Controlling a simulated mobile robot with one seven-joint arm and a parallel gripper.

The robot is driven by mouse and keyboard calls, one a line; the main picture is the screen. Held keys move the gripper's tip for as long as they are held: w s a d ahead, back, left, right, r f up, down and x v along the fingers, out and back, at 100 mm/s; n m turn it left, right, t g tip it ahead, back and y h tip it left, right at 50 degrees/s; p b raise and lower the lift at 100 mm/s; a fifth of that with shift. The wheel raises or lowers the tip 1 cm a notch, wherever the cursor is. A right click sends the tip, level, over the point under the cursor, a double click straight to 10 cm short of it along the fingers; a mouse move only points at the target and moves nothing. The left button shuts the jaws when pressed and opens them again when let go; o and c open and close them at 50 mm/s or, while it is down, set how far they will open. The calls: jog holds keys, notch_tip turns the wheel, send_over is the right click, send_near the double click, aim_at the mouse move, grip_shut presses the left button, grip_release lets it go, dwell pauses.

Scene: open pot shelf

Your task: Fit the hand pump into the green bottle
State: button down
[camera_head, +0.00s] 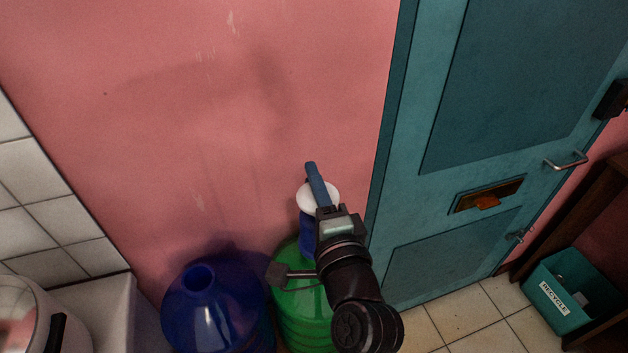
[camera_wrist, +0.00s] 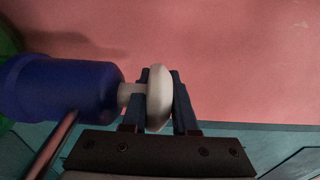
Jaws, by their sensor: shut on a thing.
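The hand pump has a blue body (camera_head: 306,234) and a white round top (camera_head: 310,194). My gripper (camera_head: 319,186) is shut on the white top, with one finger on each side of it in the wrist view (camera_wrist: 160,78). There the blue body (camera_wrist: 65,88) extends left from the fingers, with a metal spout (camera_wrist: 52,140) beside it. The green bottle (camera_head: 303,312) stands on the floor below the pump, partly behind my arm. Its mouth is hidden, so I cannot tell whether the pump's lower end is in it. A green edge shows in the wrist view (camera_wrist: 5,45).
A large blue bottle (camera_head: 210,312) stands close left of the green one. The pink wall (camera_head: 200,120) is right behind. A teal door (camera_head: 450,200) and a recycling bin (camera_head: 556,290) are at the right. A white appliance (camera_head: 35,310) is at the lower left.

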jog(key=shift+f, duration=0.3)
dwell(0.6)
jog(key=c, duration=0.6)
grip_release()
jog(key=shift+f, duration=0.1)
jog(key=shift+b+v, duration=1.35)
jog(key=shift+v, duration=5.15)
